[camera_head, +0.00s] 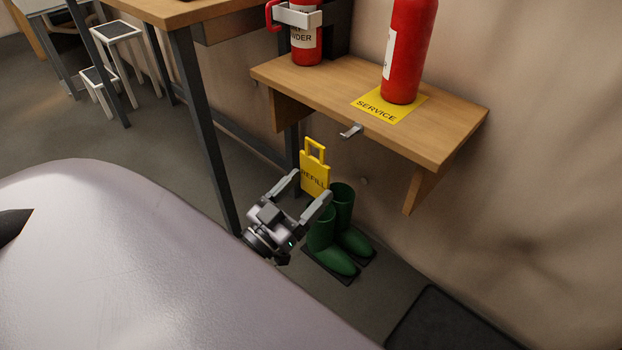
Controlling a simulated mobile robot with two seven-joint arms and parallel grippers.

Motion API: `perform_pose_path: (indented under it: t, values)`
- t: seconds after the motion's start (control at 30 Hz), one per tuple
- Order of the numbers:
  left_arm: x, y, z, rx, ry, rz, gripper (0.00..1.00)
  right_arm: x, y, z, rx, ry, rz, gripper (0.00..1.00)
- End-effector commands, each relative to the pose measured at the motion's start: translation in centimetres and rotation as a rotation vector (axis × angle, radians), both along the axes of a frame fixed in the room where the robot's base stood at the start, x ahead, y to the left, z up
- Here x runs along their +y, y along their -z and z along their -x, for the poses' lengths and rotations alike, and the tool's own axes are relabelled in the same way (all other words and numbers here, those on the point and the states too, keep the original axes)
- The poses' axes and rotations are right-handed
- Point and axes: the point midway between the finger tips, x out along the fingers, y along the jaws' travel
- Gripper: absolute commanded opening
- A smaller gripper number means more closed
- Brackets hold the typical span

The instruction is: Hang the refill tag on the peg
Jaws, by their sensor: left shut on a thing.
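The yellow refill tag (314,172), with a square loop handle at its top, is held upright in my left gripper (311,187). The gripper's two fingers are on either side of the tag's lower part, and the loop stands free above them. The peg (351,131) is a small metal hook on the front edge of the wooden shelf (451,134). The tag is below and to the left of the peg in the picture, apart from it. My right gripper is not in view.
A red extinguisher (408,50) stands on a yellow SERVICE mat (375,112) on the shelf. Another red extinguisher (306,45) is in a bracket at the shelf's left. Green boots (323,238) stand on the floor behind the gripper. A table leg (203,130) is left of it.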

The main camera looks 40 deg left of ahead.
Motion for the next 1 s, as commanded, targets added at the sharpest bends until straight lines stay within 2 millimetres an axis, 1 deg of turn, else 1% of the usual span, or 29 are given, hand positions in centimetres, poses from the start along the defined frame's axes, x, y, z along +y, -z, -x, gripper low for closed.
perform_pose_path:
  t: [0.03, 0.27, 1.0]
  values:
    - [0.1, 0.4, 0.0, -0.001, 0.001, -0.001, 0.49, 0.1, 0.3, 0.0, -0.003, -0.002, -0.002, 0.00]
    - [0.2, 0.6, -0.6, -0.002, 0.001, 0.000, 0.49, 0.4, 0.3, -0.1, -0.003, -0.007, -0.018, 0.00]
    - [-0.2, 1.0, -4.9, -0.002, 0.000, 0.000, 0.49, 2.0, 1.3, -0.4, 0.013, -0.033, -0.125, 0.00]
